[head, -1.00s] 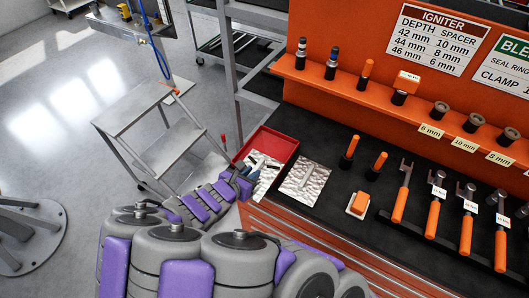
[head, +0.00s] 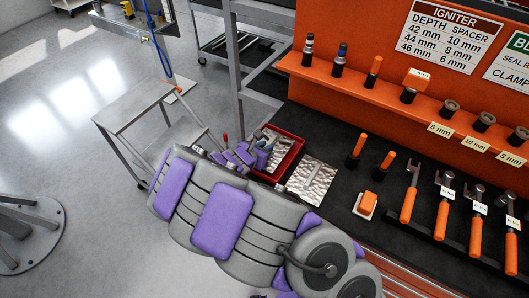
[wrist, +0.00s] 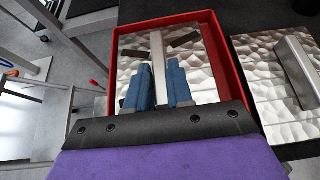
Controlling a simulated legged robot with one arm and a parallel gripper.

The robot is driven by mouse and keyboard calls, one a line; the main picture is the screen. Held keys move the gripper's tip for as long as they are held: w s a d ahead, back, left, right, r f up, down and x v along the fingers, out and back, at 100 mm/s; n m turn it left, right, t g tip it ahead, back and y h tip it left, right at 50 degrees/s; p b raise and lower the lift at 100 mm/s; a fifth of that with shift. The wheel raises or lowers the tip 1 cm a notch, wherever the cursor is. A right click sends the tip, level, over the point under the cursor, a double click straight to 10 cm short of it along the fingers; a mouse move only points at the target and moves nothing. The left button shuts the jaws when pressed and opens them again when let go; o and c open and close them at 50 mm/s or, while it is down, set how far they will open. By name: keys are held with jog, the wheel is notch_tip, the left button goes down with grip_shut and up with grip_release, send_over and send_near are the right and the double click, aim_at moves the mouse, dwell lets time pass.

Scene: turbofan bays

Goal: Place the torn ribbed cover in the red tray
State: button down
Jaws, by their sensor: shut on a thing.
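The silver, dimpled cover (wrist: 205,78) with a raised bar across its middle lies within the outline of the red tray (wrist: 226,55) in the wrist view. Dark strips show on or over its surface; I cannot tell whether they are tears. My gripper (wrist: 160,76) has its blue fingers shut on the bar. In the head view my gripper (head: 262,142) is over the red tray (head: 297,146), and my arm hides part of the tray. I cannot tell whether the cover touches the tray floor.
A second silver dimpled plate with a bar (head: 312,181) lies on the black bench just right of the tray. An orange block (head: 368,203), upright orange-handled tools (head: 356,147) and a tool row (head: 411,190) stand further right. A step stool (head: 150,110) is left of the bench.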

jog(key=shift+d+f, duration=0.15)
jog(key=shift+f, duration=0.75)
jog(key=shift+d+f, duration=0.15)
jog(key=shift+d, duration=0.4)
jog(key=c, duration=1.5)
grip_release()
jog(key=shift+a, duration=0.1)
jog(key=o, duration=0.5)
jog(key=shift+a, duration=0.4)
jog(key=shift+d, duration=0.2)
